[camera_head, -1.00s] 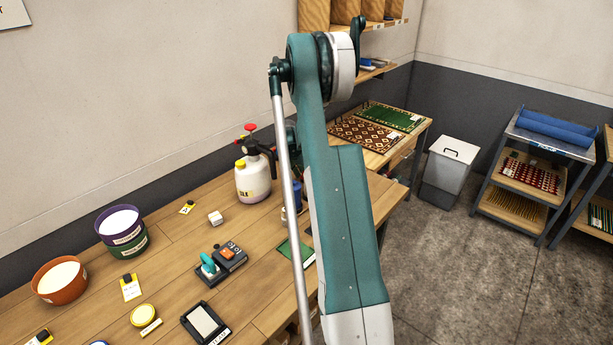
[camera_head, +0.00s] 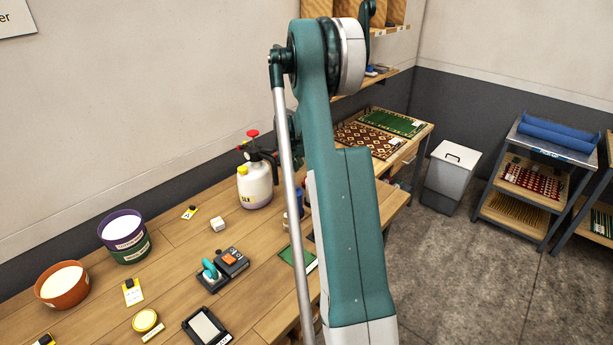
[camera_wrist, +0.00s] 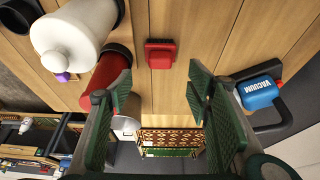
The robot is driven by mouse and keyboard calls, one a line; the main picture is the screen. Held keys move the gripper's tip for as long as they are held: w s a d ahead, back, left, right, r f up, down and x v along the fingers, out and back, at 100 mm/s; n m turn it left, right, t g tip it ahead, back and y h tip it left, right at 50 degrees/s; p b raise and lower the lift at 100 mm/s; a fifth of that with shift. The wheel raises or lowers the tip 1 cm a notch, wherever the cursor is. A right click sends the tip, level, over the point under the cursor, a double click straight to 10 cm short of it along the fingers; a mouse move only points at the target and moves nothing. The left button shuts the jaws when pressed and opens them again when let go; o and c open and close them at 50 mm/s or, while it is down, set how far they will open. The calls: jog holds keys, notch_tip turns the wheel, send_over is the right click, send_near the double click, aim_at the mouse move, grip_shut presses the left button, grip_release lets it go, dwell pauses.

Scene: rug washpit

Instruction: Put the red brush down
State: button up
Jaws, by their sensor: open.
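In the wrist view, a small red block-shaped thing (camera_wrist: 160,54), which looks like the red brush, rests on the wooden table (camera_wrist: 190,30). My gripper (camera_wrist: 161,90) is open, with its green finger pads spread wide and nothing between them. The red thing stands apart from both fingers, beyond the tips and between their lines. In the head view my arm hides the gripper and I cannot make out the brush.
In the wrist view, a white bottle (camera_wrist: 72,35) and a red cylinder (camera_wrist: 106,74) are close by the left finger. A blue item marked VACUUM (camera_wrist: 260,93) is by the right finger. In the head view, a sprayer (camera_head: 254,187) stands left of my arm.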

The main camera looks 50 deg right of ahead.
jog(key=shift+r, duration=2.05)
